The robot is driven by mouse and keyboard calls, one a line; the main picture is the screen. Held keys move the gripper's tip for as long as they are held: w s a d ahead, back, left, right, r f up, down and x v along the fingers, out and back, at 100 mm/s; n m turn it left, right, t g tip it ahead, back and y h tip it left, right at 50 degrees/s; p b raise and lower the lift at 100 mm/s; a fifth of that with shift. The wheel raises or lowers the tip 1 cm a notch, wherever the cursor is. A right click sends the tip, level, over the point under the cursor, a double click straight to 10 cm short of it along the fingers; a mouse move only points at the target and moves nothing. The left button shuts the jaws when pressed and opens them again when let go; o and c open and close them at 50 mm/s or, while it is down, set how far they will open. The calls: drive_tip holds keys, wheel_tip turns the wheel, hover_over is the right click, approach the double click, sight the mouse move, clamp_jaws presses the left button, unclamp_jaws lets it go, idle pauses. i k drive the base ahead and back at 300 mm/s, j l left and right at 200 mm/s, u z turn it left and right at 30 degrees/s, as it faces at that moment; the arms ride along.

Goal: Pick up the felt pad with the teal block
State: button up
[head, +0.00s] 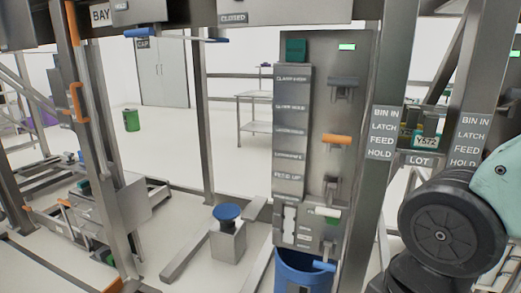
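A dark teal block (295,49) shows at the top of the grey labelled column on the upright metal panel. I cannot tell whether it is loose or fixed there. I cannot make out a felt pad in this view. My gripper is out of view; only part of my arm, with a round dark joint and a pale green cover, shows at the lower right. It is apart from the teal block in the picture.
The metal panel (341,115) carries several levers, one with an orange handle (336,139). A blue bin (303,273) stands below it. A blue round knob (227,212) tops a grey pedestal. Metal posts and floor rails crowd the left. A green can (131,120) stands behind.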

sight(82, 185)
drive_tip(key=u, duration=1.45)
